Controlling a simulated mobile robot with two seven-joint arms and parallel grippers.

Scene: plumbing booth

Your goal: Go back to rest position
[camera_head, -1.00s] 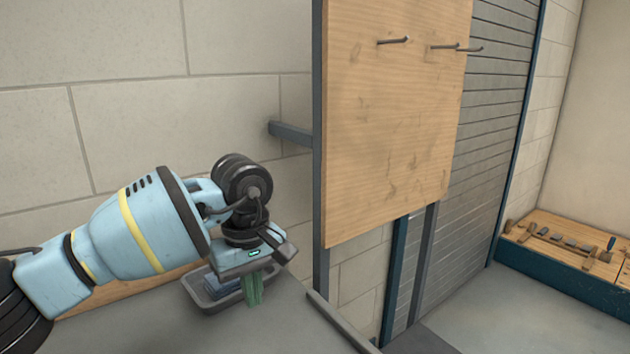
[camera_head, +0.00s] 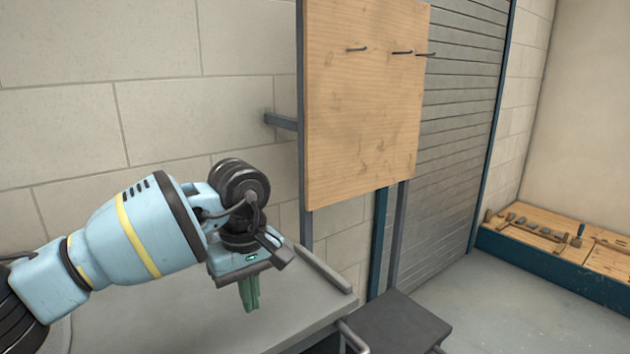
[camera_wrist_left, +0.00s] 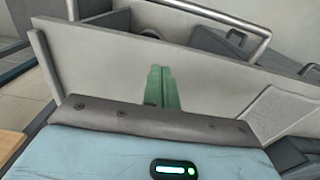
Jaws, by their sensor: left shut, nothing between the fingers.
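My left gripper (camera_head: 250,293) hangs from the blue-and-black left arm, which comes in from the left in the head view. Its green fingers point down over the grey worktop (camera_head: 305,305) and are shut with nothing between them. In the left wrist view the green fingers (camera_wrist_left: 160,88) show pressed together beyond the grey wrist edge. My right gripper is in neither view.
A wooden board (camera_head: 365,110) with several metal hooks stands to the right of the arm, by the block wall (camera_head: 160,120). A dark cart (camera_head: 400,330) stands past the worktop's right end. A tool bench (camera_head: 550,250) is at the far right; open floor (camera_head: 480,305) lies before it.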

